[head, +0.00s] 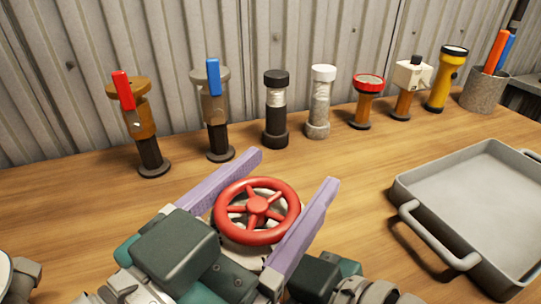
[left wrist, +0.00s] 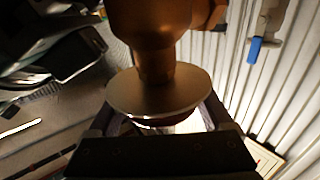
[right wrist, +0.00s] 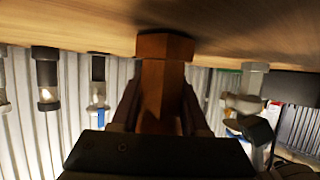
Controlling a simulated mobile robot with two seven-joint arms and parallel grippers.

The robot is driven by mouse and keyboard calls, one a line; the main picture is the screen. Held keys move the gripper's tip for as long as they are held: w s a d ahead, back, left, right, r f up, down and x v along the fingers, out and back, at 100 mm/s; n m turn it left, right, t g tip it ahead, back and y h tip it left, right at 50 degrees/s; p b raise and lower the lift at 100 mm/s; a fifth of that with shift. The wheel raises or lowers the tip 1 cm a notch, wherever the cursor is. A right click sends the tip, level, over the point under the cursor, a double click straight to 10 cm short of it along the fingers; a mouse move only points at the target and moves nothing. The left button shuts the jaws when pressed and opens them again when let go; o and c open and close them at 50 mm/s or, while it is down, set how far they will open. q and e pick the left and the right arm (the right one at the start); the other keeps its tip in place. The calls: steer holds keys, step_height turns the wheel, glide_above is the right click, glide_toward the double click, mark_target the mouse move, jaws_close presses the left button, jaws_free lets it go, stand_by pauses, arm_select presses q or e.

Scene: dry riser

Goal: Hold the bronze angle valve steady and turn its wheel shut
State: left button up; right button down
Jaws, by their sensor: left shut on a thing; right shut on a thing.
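The valve's red spoked wheel (head: 257,210) faces up at me in the head view, near the front of the table. My left gripper (head: 288,173) has its two purple fingers on either side of the wheel and is shut on it. In the left wrist view the valve's bronze body (left wrist: 150,40) and a round metal disc (left wrist: 160,92) show in front of that gripper. In the right wrist view my right gripper (right wrist: 161,108) is shut on the bronze body (right wrist: 163,75), close to the wooden table. The wheel and left gripper hide the body in the head view.
A red-lever valve (head: 146,122), a blue-lever valve (head: 217,110) and several torch-like items stand along the corrugated wall. A grey tray (head: 408,187) lies at the right, and a cup (head: 485,92) stands behind it. Bare wood (head: 355,165) lies between the wheel and tray.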

arm_select(q)
steer(key=shift+s+d, duration=0.1)
steer(key=o, duration=1.2)
steer(key=shift+c, duration=0.2)
steer(key=v, duration=1.2)
steer(key=shift+a, duration=0.2)
arm_select(e)
steer(key=shift+c, duration=1.6)
jaws_free()
